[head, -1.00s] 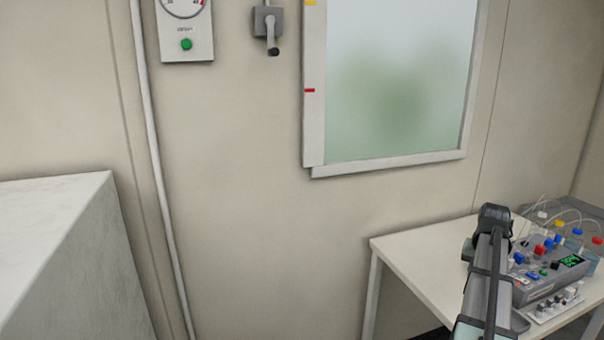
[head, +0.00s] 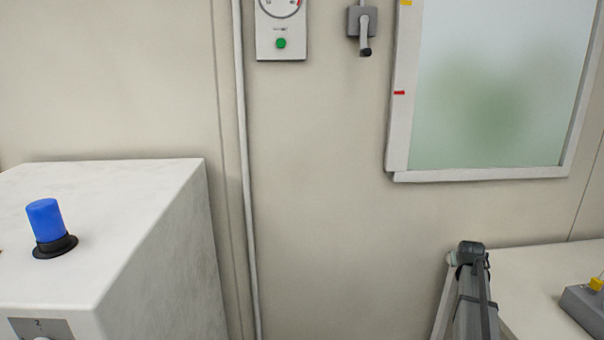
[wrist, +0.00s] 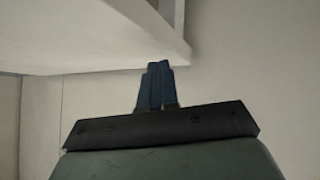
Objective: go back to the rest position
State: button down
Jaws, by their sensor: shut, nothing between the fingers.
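My gripper (wrist: 158,68) shows in the wrist view with its two dark blue fingers close together, and nothing shows between them. A pale slab edge (wrist: 120,58) lies beyond the fingertips, at the upper left. The gripper's fingers cannot be made out in the head view.
A large white cabinet (head: 165,235) with a blue beacon (head: 46,220) stands at left. A white table (head: 535,275) at right bears a grey device (head: 585,308), cut off by the frame. A wall gauge (head: 280,45), a lever (head: 365,28) and a frosted window (head: 490,100) are behind.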

jog(key=s+a+f+n+g+y, duration=0.1)
jog(key=s+a+f+g+y, duration=0.15)
jog(key=a+f, duration=1.25)
jog(key=s+a+f+n+g+y, duration=0.1)
jog(key=s+a+f+g, duration=0.1)
jog(key=s+a+f, duration=0.65)
jog(key=s+a+f+g+y, duration=0.15)
jog(key=s+a+f, duration=0.35)
jog(key=f, duration=0.6)
jog(key=s+a+f+n+g, duration=0.15)
jog(key=s+a+f, duration=0.35)
jog(key=s, duration=0.5)
jog(key=s+a+f+m+g, duration=0.1)
jog(key=s+a+f+g, duration=0.3)
jog(key=s, duration=0.6)
jog(key=s+a+f+g, duration=0.1)
jog(key=s+a, duration=0.2)
jog(key=s, duration=0.7)
jog(key=s+a+f+n+g, duration=0.1)
jog(key=s+a+g, duration=0.1)
jog(key=s, duration=0.8)
jog(key=shift+a+f, duration=0.35)
jog(key=shift+a, duration=0.55)
